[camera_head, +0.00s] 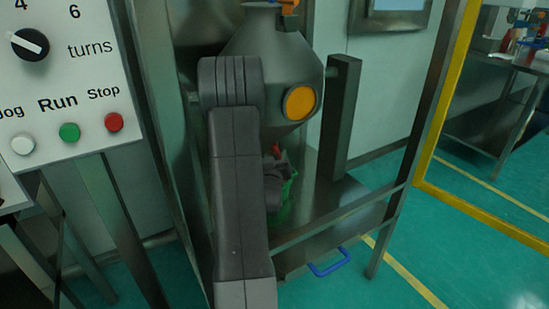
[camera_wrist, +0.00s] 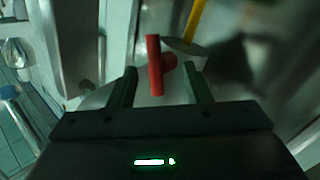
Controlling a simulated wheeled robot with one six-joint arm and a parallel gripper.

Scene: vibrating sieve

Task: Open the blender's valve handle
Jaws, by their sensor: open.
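The blender is a grey metal vessel (camera_head: 270,50) with an orange round cap (camera_head: 300,103) on its side, seen in the head view. Its valve handle shows as a red bar (camera_wrist: 155,65) in the wrist view. A small red bit of it (camera_head: 277,150) shows below the vessel in the head view. My gripper (camera_wrist: 160,74) is open, with one dark finger on each side of the red handle in the picture. I see gaps on both sides; whether the handle lies at fingertip depth is unclear. In the head view my arm hides most of the gripper.
A control panel (camera_head: 75,75) with a knob and buttons stands at the left. A metal frame post (camera_head: 341,115) and rail (camera_head: 340,220) stand right of the arm. A blue handle (camera_head: 329,263) sits low. A yellow-framed barrier (camera_head: 445,95) is at right, with open green floor near it.

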